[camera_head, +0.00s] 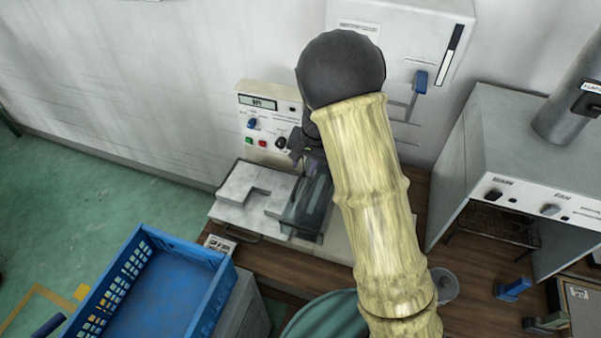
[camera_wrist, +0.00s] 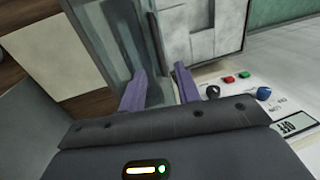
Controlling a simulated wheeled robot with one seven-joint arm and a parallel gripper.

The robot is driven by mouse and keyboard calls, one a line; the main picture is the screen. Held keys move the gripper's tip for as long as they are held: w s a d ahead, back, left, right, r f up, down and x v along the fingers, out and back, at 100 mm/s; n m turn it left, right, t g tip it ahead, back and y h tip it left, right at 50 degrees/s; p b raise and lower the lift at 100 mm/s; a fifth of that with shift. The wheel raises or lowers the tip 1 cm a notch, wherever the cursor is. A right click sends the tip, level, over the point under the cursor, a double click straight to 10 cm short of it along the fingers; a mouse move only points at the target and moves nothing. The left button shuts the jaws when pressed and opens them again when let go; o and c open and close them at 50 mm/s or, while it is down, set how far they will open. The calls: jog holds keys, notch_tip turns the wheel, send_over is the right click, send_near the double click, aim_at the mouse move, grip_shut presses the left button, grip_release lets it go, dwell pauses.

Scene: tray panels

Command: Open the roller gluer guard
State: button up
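The roller gluer stands against the wall, with a white control panel (camera_head: 268,125) whose display reads OFF in the wrist view (camera_wrist: 297,125). Its guard (camera_head: 308,195) is a dark see-through cover beside the white metal plates. It also shows in the wrist view (camera_wrist: 120,35), where its edge passes close to my fingers. My gripper (camera_wrist: 160,88) has its two purple fingers apart, at the guard's edge. I cannot tell whether they touch it. In the head view my arm hides part of the gluer and most of the gripper.
Black and blue knobs (camera_wrist: 264,93) and red and green buttons (camera_wrist: 237,77) are close to my fingers. A wall cabinet with a blue handle (camera_head: 420,82) is above right. A blue crate (camera_head: 130,275) is at lower left. A hooded unit (camera_head: 520,150) stands right.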

aim_at(299, 179)
jog(key=f, duration=0.3)
jog(key=a+f+p, duration=0.1)
jog(key=f, duration=0.1)
jog(key=shift+w+f, duration=0.2)
jog(key=shift+f, duration=0.1)
grip_shut()
